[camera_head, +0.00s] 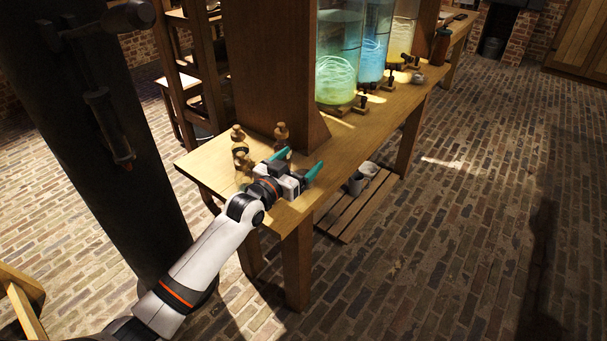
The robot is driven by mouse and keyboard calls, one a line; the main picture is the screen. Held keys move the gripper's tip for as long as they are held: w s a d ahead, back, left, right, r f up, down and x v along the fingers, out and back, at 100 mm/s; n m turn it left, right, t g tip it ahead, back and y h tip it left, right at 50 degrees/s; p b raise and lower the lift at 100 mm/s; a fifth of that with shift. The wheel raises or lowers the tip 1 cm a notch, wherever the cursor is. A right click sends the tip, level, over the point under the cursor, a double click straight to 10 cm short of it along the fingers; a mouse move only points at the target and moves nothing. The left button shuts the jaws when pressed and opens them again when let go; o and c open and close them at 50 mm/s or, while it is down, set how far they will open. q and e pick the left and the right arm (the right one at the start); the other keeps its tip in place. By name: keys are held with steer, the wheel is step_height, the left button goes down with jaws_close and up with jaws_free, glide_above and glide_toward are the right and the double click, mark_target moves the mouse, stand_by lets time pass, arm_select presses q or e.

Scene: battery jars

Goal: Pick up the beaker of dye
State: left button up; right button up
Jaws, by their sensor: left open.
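I cannot make out a beaker of dye for certain. Small corked bottles (240,152) stand at the near left end of the wooden table (213,167), and another stopper (281,131) shows just behind my gripper. My left gripper (297,163) is over this table end, close to the bottles and to their right. Its two teal fingers are spread apart, with nothing seen between them. The gripper and wrist hide part of the tabletop and the lower part of the bottle behind. My right gripper is not in view.
A thick wooden post (270,70) rises from the table behind the bottles. Large glass jars with green (337,75), blue (372,60) and pale yellow (403,35) glowing contents stand farther along, with taps in front. A brown bottle (441,47) stands beyond. The brick floor at right is clear.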

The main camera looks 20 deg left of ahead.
mark_target(310, 153)
arm_select(q)
steer(key=x, duration=0.4)
steer(key=shift+d+f, duration=0.1)
steer(key=shift+f, duration=0.25)
steer(key=shift+s, duration=0.1)
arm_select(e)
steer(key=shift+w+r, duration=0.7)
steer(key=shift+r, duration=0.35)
arm_select(q)
steer(key=c, duration=1.1)
steer(key=shift+r, duration=0.15)
